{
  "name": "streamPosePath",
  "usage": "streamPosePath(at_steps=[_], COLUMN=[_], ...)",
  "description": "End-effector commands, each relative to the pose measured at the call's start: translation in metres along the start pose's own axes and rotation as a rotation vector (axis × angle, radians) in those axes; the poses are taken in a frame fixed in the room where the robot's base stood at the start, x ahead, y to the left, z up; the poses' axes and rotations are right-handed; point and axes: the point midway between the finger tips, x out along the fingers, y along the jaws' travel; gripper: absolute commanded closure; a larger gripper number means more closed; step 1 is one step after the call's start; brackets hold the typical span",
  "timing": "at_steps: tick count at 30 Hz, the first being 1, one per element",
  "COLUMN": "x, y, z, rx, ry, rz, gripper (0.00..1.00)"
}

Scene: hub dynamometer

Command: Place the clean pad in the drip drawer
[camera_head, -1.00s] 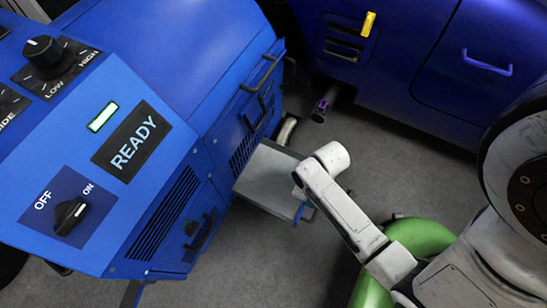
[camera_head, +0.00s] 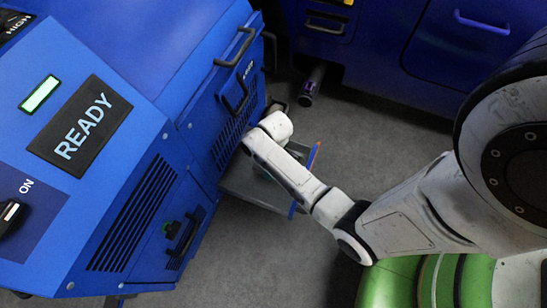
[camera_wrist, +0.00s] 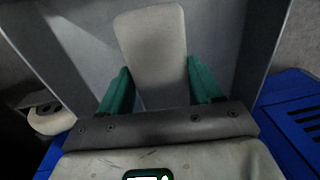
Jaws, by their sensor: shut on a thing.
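The clean pad (camera_wrist: 153,40) is a pale, flat piece with rounded corners, between the teal fingers of my gripper (camera_wrist: 158,72) in the wrist view. My gripper is shut on it. The drip drawer (camera_head: 248,186) is an open grey metal tray sticking out from the blue machine in the head view. My wrist is over the drawer there and hides most of its inside, the fingers and the pad. In the wrist view the drawer's grey walls (camera_wrist: 268,45) stand on both sides of the pad. I cannot tell whether the pad touches the drawer floor.
The blue machine (camera_head: 190,85), with a READY panel (camera_head: 80,125) and handles, stands left of the drawer. A blue car body (camera_head: 430,45) is at the back. Grey floor (camera_head: 370,140) is clear right of the drawer.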

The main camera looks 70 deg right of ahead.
Motion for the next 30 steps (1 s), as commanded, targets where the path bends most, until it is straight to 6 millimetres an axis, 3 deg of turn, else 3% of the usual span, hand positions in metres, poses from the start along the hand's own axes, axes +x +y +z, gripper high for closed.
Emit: streamPosePath(at_steps=[1,4,15,16,23,30], x=[0.015,0.026,0.028,0.028,0.028,0.027], y=[0.001,0.002,0.002,0.002,0.001,0.001], z=[0.002,0.002,0.002,0.002,0.002,0.002], rx=[0.001,0.001,0.0,0.0,0.0,0.0], ry=[-0.003,-0.003,-0.002,-0.001,-0.002,-0.002], rz=[-0.002,-0.002,-0.001,-0.001,-0.001,-0.001], gripper=[0.71,0.71,0.71,0.33,0.11,0.1])
